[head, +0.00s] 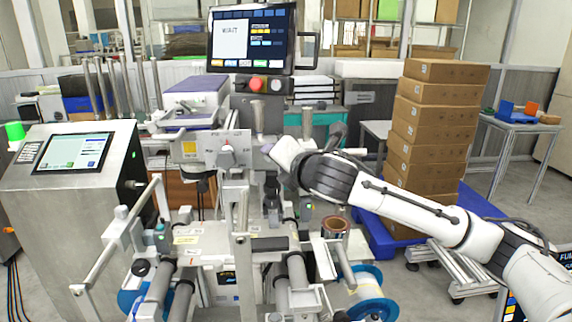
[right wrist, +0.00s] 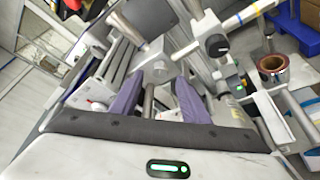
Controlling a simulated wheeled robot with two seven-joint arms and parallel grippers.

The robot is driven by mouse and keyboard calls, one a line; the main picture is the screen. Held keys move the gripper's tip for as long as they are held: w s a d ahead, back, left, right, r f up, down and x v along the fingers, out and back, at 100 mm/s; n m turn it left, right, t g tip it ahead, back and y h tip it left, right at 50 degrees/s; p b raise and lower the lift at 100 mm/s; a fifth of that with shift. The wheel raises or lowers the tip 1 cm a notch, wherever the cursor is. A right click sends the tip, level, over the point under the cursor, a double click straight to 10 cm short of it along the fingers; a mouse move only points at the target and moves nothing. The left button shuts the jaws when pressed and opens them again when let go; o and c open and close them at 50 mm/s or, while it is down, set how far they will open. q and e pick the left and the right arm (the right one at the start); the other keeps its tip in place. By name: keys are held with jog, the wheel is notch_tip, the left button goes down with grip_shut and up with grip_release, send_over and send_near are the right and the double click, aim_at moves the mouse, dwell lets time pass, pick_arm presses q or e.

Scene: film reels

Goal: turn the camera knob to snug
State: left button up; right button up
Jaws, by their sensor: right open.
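A grey knob (head: 227,157) sits on a pale plate with markings, at the middle of the machine in the head view. A black round knob (right wrist: 217,46) sits on a grey block on a crossbar in the right wrist view. I cannot tell for sure which one is the camera knob. My right gripper (head: 267,149) is just right of the pale plate, apart from the grey knob. In the right wrist view my right gripper (right wrist: 155,98) has its two purple fingers spread, with a grey post between or behind them. My left gripper is out of view.
A monitor (head: 252,39) with a red button below stands above the machine. A touchscreen cabinet (head: 70,170) is at the left. Stacked cartons (head: 432,120) stand on a blue pallet at the right. A brown-cored roll (head: 335,226) and several rollers lie below my right arm.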

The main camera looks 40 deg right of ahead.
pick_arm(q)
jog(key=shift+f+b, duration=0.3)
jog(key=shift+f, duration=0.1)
pick_arm(e)
jog(key=v, duration=0.6)
jog(key=shift+s, duration=0.3)
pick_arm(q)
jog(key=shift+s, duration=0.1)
